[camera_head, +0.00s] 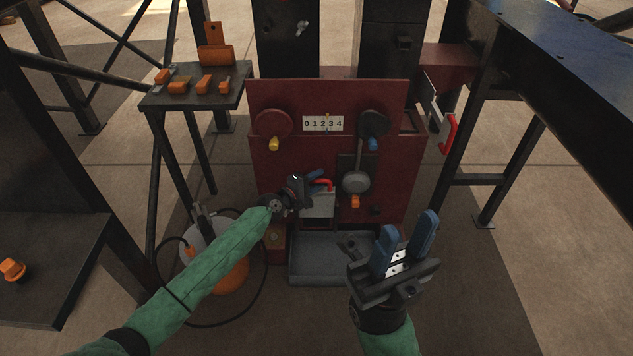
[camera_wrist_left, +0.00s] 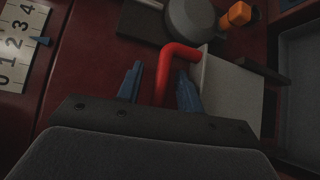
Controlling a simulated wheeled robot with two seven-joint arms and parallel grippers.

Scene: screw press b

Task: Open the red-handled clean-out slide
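The clean-out slide (camera_head: 317,207) is a light grey plate low on the dark red press front, with a bent red handle (camera_head: 325,184). In the left wrist view the red handle (camera_wrist_left: 164,72) runs between my left fingers, and the grey plate (camera_wrist_left: 230,92) is right of them. My left gripper (camera_head: 318,180) is at the handle; in the wrist view its blue fingers (camera_wrist_left: 158,88) stand apart on either side, with gaps visible between fingers and handle. My right gripper (camera_head: 408,236) is open and empty, in front of the press at lower right.
A grey tray (camera_head: 303,277) stands on the floor below the slide. A round grey part (camera_head: 355,183) and orange knob (camera_head: 355,202) are right of it. Another red handle (camera_head: 451,134) is on the press's right side. A side table (camera_head: 160,99) holds orange items.

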